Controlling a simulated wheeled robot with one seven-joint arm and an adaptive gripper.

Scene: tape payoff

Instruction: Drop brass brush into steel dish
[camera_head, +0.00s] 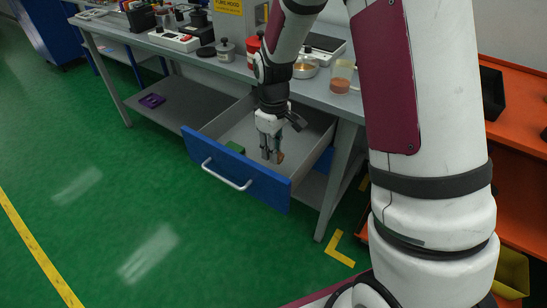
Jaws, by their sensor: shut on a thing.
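My gripper (271,155) reaches down into the open blue-fronted drawer (238,172) under the bench. It is shut on a small brownish thing (281,156), taken to be the brass brush, mostly hidden by the fingers. I cannot tell whether it touches the drawer floor. The steel dish (305,69) is a round, shiny metal bowl on the bench top, behind and to the right of my gripper. Its inside looks brownish or golden, and my arm is close to its left side in the picture.
On the bench, a clear cup with reddish contents (341,77), a scale (325,43), a red-lidded jar (253,50) and a metal pot (225,50) stand near the dish. The green floor at left is clear.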

